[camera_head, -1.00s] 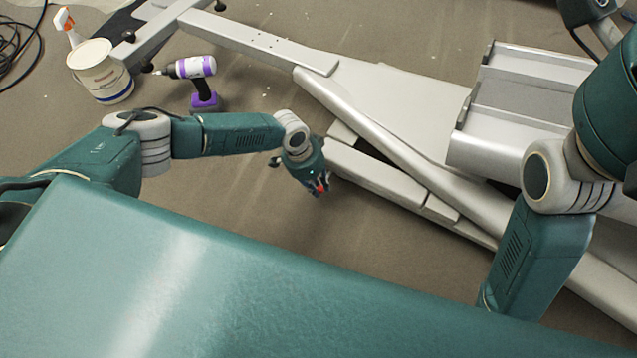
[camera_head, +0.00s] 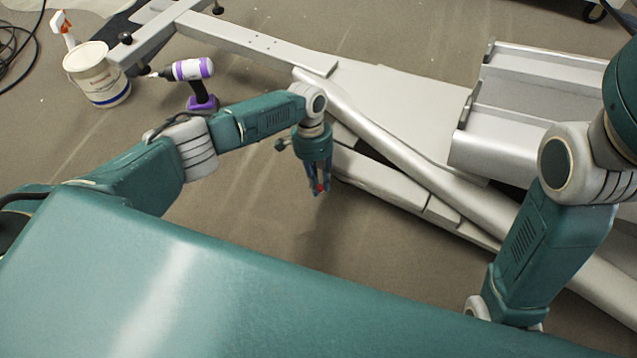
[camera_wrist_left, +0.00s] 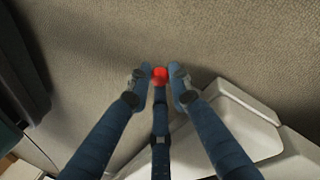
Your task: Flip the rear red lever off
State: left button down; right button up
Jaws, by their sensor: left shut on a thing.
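The red lever (camera_wrist_left: 160,75) shows as a small red tip between my left gripper's fingertips in the left wrist view. In the head view a bit of red (camera_head: 320,188) shows at the fingertips. My left gripper (camera_head: 317,190) points down beside the near edge of the grey metal frame (camera_head: 385,180). In the left wrist view its blue fingers (camera_wrist_left: 160,80) close around the red tip from the sides, with a third finger below it. The rest of the lever is hidden. My right gripper is out of view behind my teal body.
A white bucket (camera_head: 97,75), a spray bottle (camera_head: 62,30) and a purple-and-white drill (camera_head: 195,80) are on the floor at upper left. A black cable (camera_head: 12,45) lies at far left. Bare floor (camera_head: 240,205) lies left of the gripper.

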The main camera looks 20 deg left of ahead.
pick_arm(q)
jog(key=shift+w+d+r, duration=0.1)
jog(key=shift+w+d, duration=0.05)
jog(key=shift+d, duration=0.05)
jog(key=c, duration=1.6)
grip_release()
jog(key=shift+a, duration=0.1)
jog(key=v, duration=1.2)
